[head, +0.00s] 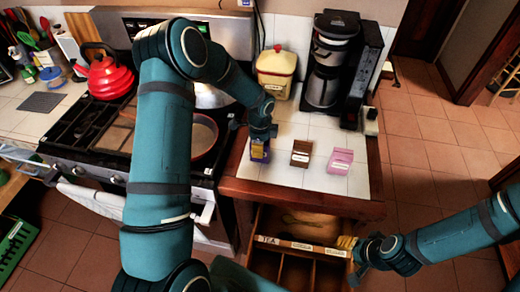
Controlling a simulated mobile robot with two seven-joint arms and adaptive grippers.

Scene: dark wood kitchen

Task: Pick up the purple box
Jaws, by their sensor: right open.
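The purple box (260,153), with a pale yellow patch on its front, stands at the left of the white tiled counter. My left gripper (262,138) reaches down over its top from above. The fingertips overlap the top of the box, and I cannot tell whether they are closed on it. A brown box (301,153) and a pink box (340,160) stand to its right, apart from each other. My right gripper (360,262) is open at the right end of the labelled drawer front, lower right; I see nothing held in it.
The open drawer (300,247) below the counter has compartments and label strips. A coffee maker (333,70) and a yellow canister (277,72) stand behind the boxes. The stove with a red kettle (104,78) and a pan (203,135) is to the left.

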